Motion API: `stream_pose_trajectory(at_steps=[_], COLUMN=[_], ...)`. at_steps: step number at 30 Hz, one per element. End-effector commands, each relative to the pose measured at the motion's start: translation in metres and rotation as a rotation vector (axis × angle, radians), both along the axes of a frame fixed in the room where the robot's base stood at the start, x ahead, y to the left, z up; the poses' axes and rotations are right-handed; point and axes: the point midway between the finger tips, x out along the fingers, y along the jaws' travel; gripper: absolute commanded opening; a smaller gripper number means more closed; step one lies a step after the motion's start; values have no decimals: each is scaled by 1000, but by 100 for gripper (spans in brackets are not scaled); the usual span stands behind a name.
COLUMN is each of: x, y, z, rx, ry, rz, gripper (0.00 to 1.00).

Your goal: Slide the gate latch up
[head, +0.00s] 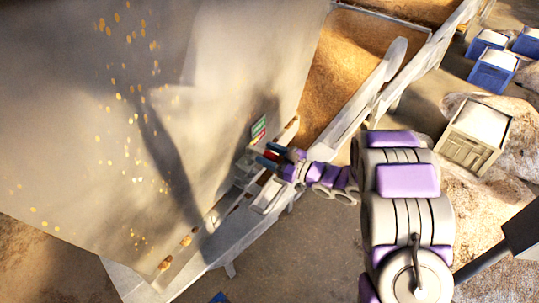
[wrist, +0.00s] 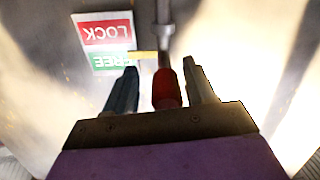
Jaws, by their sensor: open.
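The gate latch shows in the wrist view as a metal rod with a red grip (wrist: 166,88). In the head view my gripper (head: 268,156) reaches the panel just below the small red and green label (head: 258,128).
A large pale panel (head: 200,110) fills the left of the head view. A grain-filled trough (head: 345,65) lies behind it. Blue bins (head: 493,70) and a pale crate (head: 475,135) stand at right, near sacks. Brown floor shows at lower left.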

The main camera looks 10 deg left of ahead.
Motion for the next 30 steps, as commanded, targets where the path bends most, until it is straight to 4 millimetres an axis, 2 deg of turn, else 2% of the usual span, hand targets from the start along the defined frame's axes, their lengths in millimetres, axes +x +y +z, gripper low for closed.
stream_pose_trajectory(at_steps=[5, 22, 30], x=[0, 0, -2], y=[0, 0, 1], z=[0, 0, 0], rx=[0, 1, 0], ry=[0, 0, 0], rz=[0, 1, 4], gripper=[55, 1, 0])
